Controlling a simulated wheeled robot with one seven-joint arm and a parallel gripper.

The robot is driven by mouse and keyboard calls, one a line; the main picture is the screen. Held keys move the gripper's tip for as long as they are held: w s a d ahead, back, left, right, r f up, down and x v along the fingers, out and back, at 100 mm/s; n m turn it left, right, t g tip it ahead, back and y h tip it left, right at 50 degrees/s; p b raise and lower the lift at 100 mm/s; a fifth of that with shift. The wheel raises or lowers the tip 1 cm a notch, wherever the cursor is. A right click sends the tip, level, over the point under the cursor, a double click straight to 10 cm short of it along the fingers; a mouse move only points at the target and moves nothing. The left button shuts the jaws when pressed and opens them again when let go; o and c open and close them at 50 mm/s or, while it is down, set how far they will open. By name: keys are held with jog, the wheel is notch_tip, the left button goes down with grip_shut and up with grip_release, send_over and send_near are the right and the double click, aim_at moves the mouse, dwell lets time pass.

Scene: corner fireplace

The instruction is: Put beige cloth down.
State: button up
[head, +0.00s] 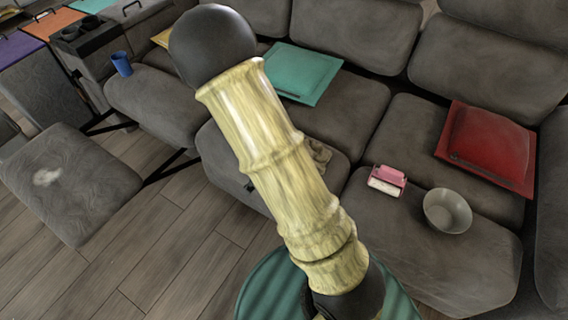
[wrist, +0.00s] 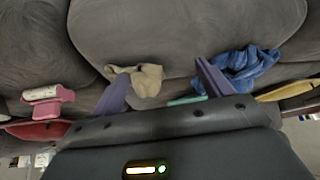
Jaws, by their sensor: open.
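The beige cloth (wrist: 146,78) lies crumpled on the grey sofa seat (wrist: 190,35) in the wrist view. In the head view a small part of the beige cloth (head: 319,153) shows just right of my arm, on the middle seat; the rest is hidden behind the arm. My gripper (wrist: 161,80) is open, with its two purple fingers spread apart. The cloth appears between the fingers, closer to the left one, and is not clamped. Whether the left finger touches it I cannot tell. The head view does not show the gripper's fingers.
A blue cloth (wrist: 243,68) lies beyond the right finger. On the right seat are a pink-and-white object (head: 387,181), a grey bowl (head: 447,211) and a red cushion (head: 488,146). A teal cushion (head: 301,73) lies behind my arm; a blue cup (head: 122,64) stands far left.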

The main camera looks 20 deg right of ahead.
jog(key=s+r+n+g+y, duration=0.2)
jog(key=s+r+n+y, duration=0.1)
jog(key=s+r+n, duration=0.5)
notch_tip(320, 180, up, 6)
jog(key=s, duration=0.3)
jog(key=shift+a+r+y, duration=0.25)
jog(key=shift+a+y, duration=0.1)
jog(key=shift+y, duration=0.05)
jog(key=shift+w, duration=0.1)
